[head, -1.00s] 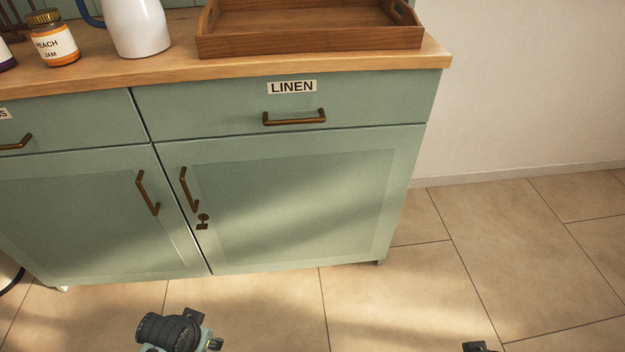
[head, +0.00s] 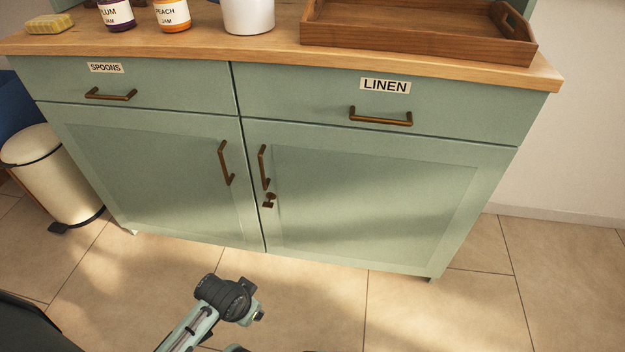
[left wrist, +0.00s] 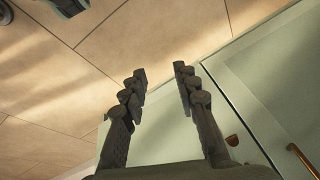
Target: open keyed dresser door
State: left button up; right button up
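The green dresser has two lower doors, left (head: 165,175) and right (head: 360,200). Both look shut. A small brown key (head: 269,200) sits in the right door just below its upright bronze handle (head: 264,167). The left door has a matching handle (head: 226,163). In the left wrist view my left gripper (left wrist: 160,75) is open and empty, its fingers pointing at the floor and the dresser's edge. A bronze handle (left wrist: 302,160) shows at that view's right edge, and a small brown piece, possibly the key, is beside the right finger.
Drawers labelled SPOONS (head: 140,90) and LINEN (head: 400,120) are shut above the doors. Jars, a white jug and a wooden tray (head: 420,35) stand on top. A cream bin (head: 55,175) stands left of the dresser. The tiled floor in front (head: 320,300) is clear.

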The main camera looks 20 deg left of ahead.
pick_arm(q)
jog(key=w+t+h+b, duration=0.15)
jog(key=w+t, duration=0.25)
jog(key=w, duration=0.5)
notch_tip(320, 180, up, 15)
jog(key=n+t+b, duration=0.2)
jog(key=t+b, duration=0.1)
jog(key=t, duration=0.8)
send_over(265, 187)
jog(key=shift+w+a+r+y, duration=0.15)
jog(key=shift+w+a+y, duration=0.1)
jog(key=shift+y, duration=0.1)
pick_arm(e)
jog(key=d+v, duration=0.1)
jog(key=v, duration=0.8)
jog(key=shift+w+r+t+h, duration=0.15)
jog(key=shift+r+t+h, duration=0.15)
jog(key=shift+r, duration=0.15)
jog(key=shift+d, duration=0.15)
pick_arm(q)
grip_shut()
